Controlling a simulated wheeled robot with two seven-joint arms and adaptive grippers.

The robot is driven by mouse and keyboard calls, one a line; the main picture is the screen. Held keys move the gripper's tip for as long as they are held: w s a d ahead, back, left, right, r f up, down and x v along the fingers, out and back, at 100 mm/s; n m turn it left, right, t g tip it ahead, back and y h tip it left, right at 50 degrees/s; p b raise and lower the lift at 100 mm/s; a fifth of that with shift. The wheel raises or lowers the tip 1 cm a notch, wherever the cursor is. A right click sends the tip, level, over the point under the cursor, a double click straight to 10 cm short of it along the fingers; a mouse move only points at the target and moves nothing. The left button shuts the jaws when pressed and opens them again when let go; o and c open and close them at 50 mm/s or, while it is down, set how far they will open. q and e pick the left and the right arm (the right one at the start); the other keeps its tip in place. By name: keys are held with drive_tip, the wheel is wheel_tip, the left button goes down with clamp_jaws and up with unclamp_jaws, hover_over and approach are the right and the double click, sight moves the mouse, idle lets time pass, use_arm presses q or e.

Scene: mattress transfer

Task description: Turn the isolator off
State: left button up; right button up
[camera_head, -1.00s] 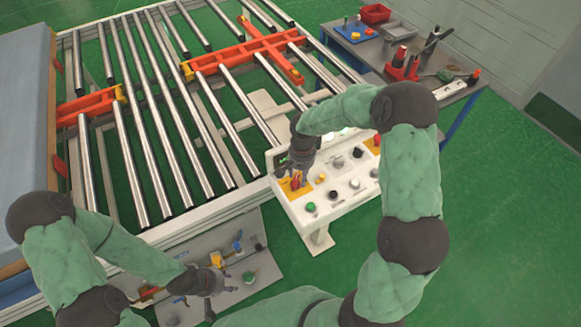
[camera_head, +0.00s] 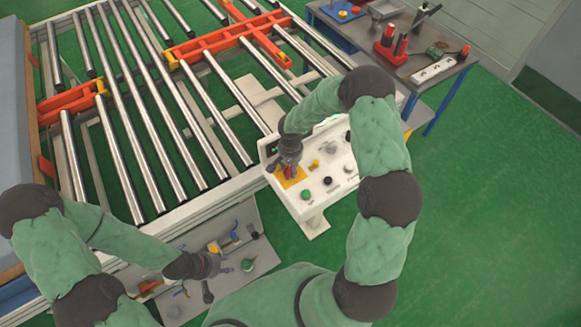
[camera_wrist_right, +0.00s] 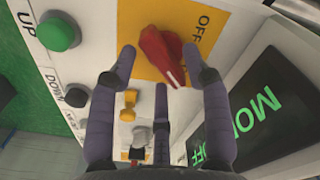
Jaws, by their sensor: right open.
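The isolator is a red rotary handle (camera_wrist_right: 160,52) on a yellow plate (camera_wrist_right: 135,18) of the white control panel (camera_head: 315,205). The word OFF is printed on the plate beside it in the right wrist view. My right gripper (camera_wrist_right: 160,75) is open, its dark fingers spread just short of the red handle; no finger clearly touches it. In the head view my right gripper (camera_head: 290,165) is over the panel's left end and partly hides the handle. My left gripper (camera_head: 207,280) is over a grey panel at lower left; its finger state is unclear.
A green UP button (camera_wrist_right: 60,31) and a DOWN button (camera_wrist_right: 70,99) lie beside the plate. A screen (camera_wrist_right: 265,105) with green letters stands on the other side. The roller conveyor (camera_head: 150,110) is behind, and a tool table (camera_head: 450,75) stands at back right.

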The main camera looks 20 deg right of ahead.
drive_tip(key=shift+f, duration=0.45)
clamp_jaws()
